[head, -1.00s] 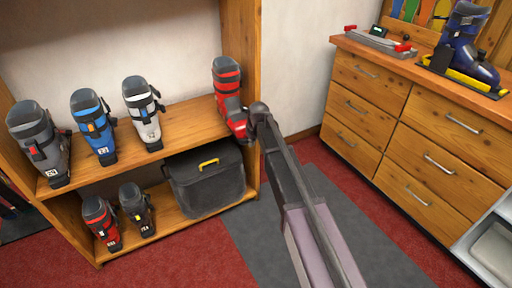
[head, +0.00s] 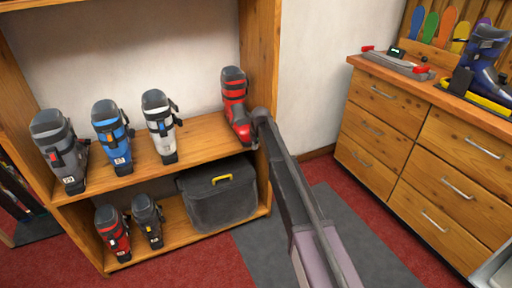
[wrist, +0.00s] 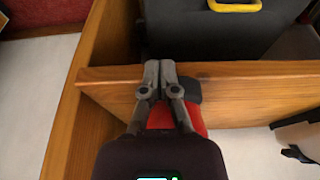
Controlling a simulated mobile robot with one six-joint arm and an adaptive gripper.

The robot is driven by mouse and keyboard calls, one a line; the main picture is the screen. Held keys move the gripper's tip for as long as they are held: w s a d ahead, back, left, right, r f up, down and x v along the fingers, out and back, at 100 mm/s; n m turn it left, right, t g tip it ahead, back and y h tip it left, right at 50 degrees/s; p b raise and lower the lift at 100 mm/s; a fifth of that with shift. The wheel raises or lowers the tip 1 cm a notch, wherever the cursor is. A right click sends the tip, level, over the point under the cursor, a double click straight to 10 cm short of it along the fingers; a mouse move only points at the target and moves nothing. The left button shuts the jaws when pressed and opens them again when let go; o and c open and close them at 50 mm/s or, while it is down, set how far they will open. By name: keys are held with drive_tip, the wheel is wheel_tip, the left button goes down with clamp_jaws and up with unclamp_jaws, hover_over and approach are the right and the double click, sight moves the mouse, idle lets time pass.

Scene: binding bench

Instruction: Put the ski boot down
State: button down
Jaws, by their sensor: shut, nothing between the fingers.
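The red and dark grey ski boot (head: 233,92) stands about upright at the right end of the upper shelf board (head: 205,138), beside the right post. Its toe points to the front edge. My gripper (head: 260,114) is right by the boot's toe. In the wrist view my gripper (wrist: 158,68) is shut with its fingertips together and nothing between them. Red parts of the boot (wrist: 160,116) show under and beside the fingers, and the rest is hidden by my gripper. I cannot tell whether the fingers touch the boot.
Grey (head: 58,148), blue (head: 111,133) and white (head: 160,124) boots stand left on the same board. Below are two small boots (head: 111,232) (head: 147,220) and a black box (head: 219,197). The right post (head: 261,60) is close. A wooden drawer bench (head: 425,165) stands right.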

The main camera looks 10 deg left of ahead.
drive_tip(key=shift+s, duration=0.1)
drive_tip(key=s+d+r+p, duration=0.4)
drive_tip(key=s+r+p, duration=0.1)
drive_tip(key=r+p, duration=0.4)
drive_tip(key=shift+s+r+p, duration=0.2)
drive_tip(key=shift+r+p, duration=0.1)
idle(0.5)
idle(0.4)
